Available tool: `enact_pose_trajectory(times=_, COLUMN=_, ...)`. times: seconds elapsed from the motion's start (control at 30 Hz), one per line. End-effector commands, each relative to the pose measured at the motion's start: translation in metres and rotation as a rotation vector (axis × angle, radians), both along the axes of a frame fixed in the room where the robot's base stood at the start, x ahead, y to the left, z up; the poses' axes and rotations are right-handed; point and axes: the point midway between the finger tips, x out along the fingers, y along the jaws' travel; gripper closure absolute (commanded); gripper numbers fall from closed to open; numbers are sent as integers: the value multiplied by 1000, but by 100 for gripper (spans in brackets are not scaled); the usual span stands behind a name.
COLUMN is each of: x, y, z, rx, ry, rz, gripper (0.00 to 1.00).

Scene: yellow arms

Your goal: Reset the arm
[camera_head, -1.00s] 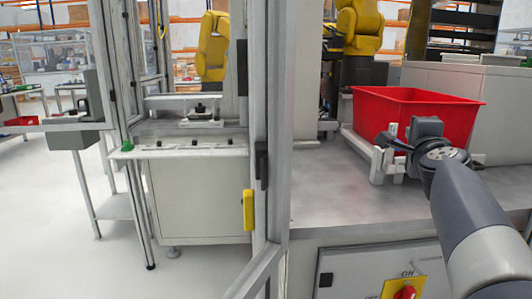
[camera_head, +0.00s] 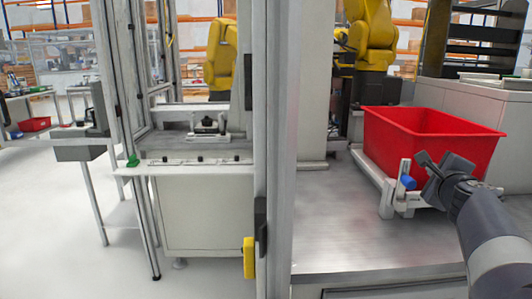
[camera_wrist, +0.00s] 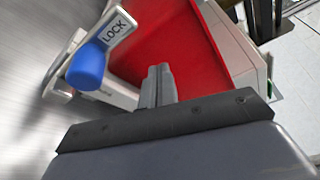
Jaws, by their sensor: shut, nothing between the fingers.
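My gripper (camera_head: 428,162) is at the right in the head view, in front of the red bin and close to it in the picture. In the wrist view my gripper (camera_wrist: 158,82) has its two fingers together, with nothing between them. My grey arm comes in from the lower right of the head view.
A red bin (camera_head: 430,138) sits in a white holder (camera_head: 387,200) on the metal table (camera_head: 335,220). A blue knob (camera_wrist: 86,67) beside a LOCK label shows in the wrist view. A metal frame post (camera_head: 276,150) stands left of the table. Yellow robot arms (camera_head: 368,35) stand behind.

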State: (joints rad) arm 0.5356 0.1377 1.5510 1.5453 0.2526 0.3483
Motion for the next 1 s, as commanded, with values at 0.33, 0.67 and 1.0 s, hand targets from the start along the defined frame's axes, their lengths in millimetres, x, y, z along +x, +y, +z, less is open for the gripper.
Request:
enact_pose_trajectory(times=0.33, x=1, y=-16, z=-9, rx=170, ry=9, rz=0, gripper=100)
enact_pose_trajectory(times=0.67, x=1, y=-21, z=-16, rx=227, ry=8, rz=0, gripper=100)
enact_pose_trajectory(times=1.0, x=1, y=-20, z=-16, rx=221, ry=7, rz=0, gripper=100)
